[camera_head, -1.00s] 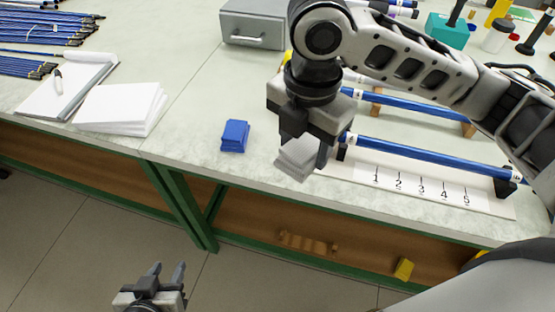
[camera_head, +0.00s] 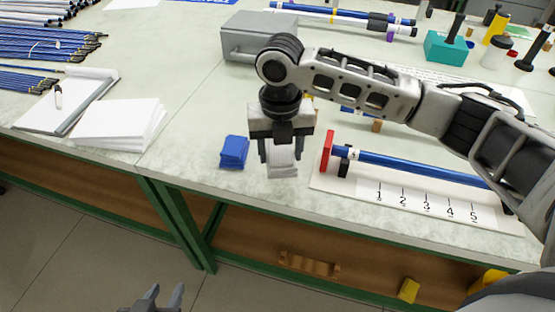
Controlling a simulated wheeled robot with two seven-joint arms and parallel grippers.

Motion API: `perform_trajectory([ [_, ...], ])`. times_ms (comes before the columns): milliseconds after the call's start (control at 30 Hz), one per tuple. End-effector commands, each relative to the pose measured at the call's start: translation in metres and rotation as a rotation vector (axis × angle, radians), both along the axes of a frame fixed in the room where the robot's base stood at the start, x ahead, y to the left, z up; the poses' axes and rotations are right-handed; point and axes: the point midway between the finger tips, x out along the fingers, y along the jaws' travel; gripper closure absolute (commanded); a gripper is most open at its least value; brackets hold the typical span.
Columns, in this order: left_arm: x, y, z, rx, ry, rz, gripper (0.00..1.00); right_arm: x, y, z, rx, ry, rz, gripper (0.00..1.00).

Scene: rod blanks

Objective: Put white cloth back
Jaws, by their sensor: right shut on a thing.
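The white cloth (camera_head: 282,167) is a small folded stack near the table's front edge, just right of the blue cloth (camera_head: 234,152). My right gripper (camera_head: 282,152) points down from above, and its fingers are shut on the white cloth. I cannot tell whether the cloth touches the table. My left gripper (camera_head: 160,299) is low at the bottom edge, in front of the table, open and empty; part of it is cut off by the frame.
A measuring board (camera_head: 345,191) with a blue rod (camera_head: 420,169) and red end stop (camera_head: 327,150) lies to the right. A paper stack (camera_head: 115,122) and clipboard (camera_head: 40,112) lie left. A grey drawer box (camera_head: 250,45) stands behind. Table between paper and blue cloth is clear.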

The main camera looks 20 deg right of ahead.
Motion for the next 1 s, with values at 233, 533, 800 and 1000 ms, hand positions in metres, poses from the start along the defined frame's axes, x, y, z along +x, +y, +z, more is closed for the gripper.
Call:
perform_trajectory([
  [233,0.002,0.0,0.0,-0.003,-0.004,0.001,0.64,0.018,0.0,-0.022,0.001,0.0,0.0,0.69],
  [533,0.003,-0.002,0.003,-0.008,-0.006,0.007,0.64,0.022,-0.001,-0.055,-0.002,0.001,0.001,0.69],
  [800,0.003,-0.001,0.003,-0.007,-0.006,0.007,0.64,0.023,-0.001,-0.058,0.0,-0.002,0.002,0.69],
  [1000,0.003,-0.001,0.003,-0.007,-0.006,0.007,0.64,0.023,-0.001,-0.061,0.0,-0.002,0.001,0.28],
])
